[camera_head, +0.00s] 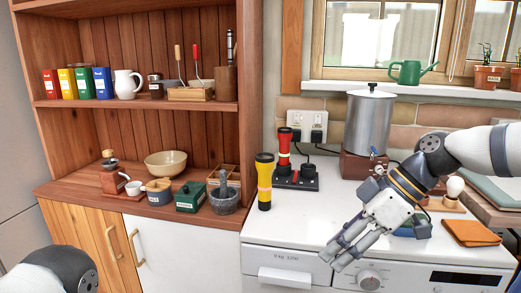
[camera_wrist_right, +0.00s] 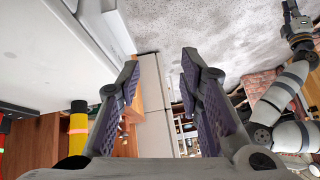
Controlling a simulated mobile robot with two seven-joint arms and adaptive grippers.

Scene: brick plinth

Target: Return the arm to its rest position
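My right gripper (camera_head: 333,261) hangs over the front edge of the white washing machine, above its control panel, pointing down and left. In the right wrist view its two fingers (camera_wrist_right: 161,70) stand apart with nothing between them. My left arm shows only as a rounded link (camera_head: 55,272) at the bottom left of the head view; its gripper is outside that view. An arm of mine also shows at the right of the wrist view, with a small dark end (camera_wrist_right: 294,15) at the top edge, too small to read.
A yellow-and-black flashlight (camera_head: 264,182) stands on the white worktop (camera_head: 315,212), left of the right gripper. A metal urn (camera_head: 369,121) stands behind. An orange cloth (camera_head: 470,233) lies to the right. A wooden shelf unit (camera_head: 150,112) with jars and bowls fills the left.

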